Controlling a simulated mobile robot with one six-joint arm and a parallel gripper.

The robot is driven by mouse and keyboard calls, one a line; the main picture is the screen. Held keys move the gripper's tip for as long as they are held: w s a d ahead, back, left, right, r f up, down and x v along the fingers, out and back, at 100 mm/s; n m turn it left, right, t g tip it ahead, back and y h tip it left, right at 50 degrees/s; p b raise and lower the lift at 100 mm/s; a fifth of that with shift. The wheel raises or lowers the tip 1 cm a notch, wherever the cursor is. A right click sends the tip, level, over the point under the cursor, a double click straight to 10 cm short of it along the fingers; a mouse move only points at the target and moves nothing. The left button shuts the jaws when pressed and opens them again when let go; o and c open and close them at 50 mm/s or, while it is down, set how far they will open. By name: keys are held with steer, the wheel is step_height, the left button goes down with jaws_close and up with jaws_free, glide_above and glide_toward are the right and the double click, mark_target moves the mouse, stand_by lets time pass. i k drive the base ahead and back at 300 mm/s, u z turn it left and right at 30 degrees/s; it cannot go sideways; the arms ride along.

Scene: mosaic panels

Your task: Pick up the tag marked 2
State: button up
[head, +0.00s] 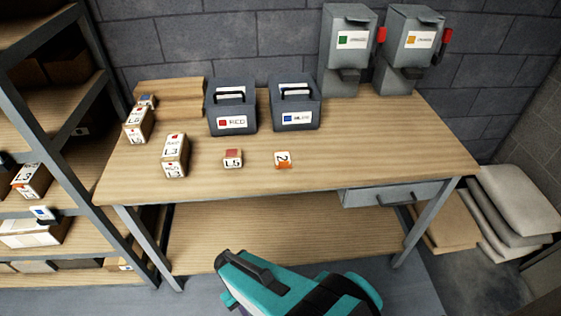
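The tag marked 2 (283,158) is a small white piece with an orange lower edge. It lies near the front of the wooden workbench (330,165), and its 2 looks turned sideways. Nothing covers it. My gripper (243,268) is at the bottom of the head view, at the dark end of my teal arm. It is in front of the bench's front edge and apart from the tag. Its fingers are not clear enough to tell open from shut.
A small red-topped block marked L5 (233,158) sits just left of the tag. Behind stand a RED bin (231,122) and a BLUE bin (296,118). Labelled boxes (174,156) stand at left, dispensers (347,45) at back right. The bench right of the tag is clear.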

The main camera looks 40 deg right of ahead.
mark_target(282, 159)
steer(key=u, duration=0.2)
steer(key=k, duration=1.55)
steer(key=u, duration=0.85)
steer(key=i, duration=1.05)
steer(key=z, duration=0.05)
